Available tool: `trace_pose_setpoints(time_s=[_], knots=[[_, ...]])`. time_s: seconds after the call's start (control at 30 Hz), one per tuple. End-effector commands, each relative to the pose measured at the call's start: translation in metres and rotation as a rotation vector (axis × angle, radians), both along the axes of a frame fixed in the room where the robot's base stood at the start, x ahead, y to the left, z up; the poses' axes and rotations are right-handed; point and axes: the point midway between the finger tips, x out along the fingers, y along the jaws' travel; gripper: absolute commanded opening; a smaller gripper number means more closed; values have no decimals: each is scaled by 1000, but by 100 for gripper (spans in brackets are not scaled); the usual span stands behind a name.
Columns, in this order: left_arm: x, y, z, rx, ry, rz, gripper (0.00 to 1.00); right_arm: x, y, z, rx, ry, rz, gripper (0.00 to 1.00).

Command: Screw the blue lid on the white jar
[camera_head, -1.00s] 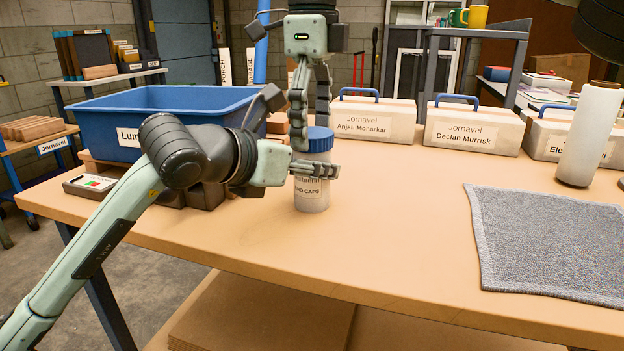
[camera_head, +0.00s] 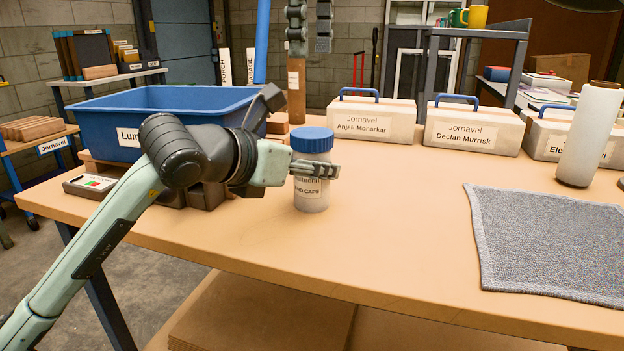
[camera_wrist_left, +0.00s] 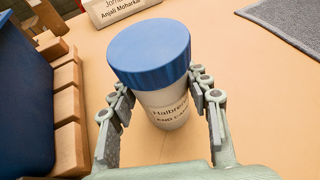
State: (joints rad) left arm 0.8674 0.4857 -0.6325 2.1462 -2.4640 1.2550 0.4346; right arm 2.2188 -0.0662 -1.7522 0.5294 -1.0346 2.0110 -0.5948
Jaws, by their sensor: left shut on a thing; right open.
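The white jar (camera_head: 311,195) stands upright on the table, its printed label partly covered by my left gripper. The blue lid (camera_head: 312,138) sits on top of the jar and covers its mouth; how tightly it is seated I cannot tell. My left gripper (camera_head: 318,169) is shut on the jar just below the lid. In the left wrist view the lid (camera_wrist_left: 150,48) is on the jar (camera_wrist_left: 165,105), with a finger on each side of the jar. My right gripper (camera_head: 310,46) is open and empty, pointing down well above the lid, apart from it.
A blue bin (camera_head: 180,98) stands left of the jar, behind my left arm. White cases with blue handles (camera_head: 372,120) line the back. A grey mat (camera_head: 550,240) lies at right, with a white cylinder (camera_head: 588,135) behind it. The table between jar and mat is clear.

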Motion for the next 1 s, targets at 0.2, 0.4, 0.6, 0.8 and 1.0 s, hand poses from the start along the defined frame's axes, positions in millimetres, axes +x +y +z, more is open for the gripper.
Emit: trace_pose_setpoints(time_s=[0.2,0.4,0.6,0.8,1.0], knots=[[0,0,0,0,0,0,55,0,0,0,0,0,0,83],[0,0,0,0,0,0,72,0,0,0,0,0,0,83],[0,0,0,0,0,0,72,0,0,0,0,0,0,83],[-10,9,6,1,-2,1,72,0,0,0,0,0,0,83],[-40,32,22,2,-4,2,72,0,0,0,0,0,0,83]])
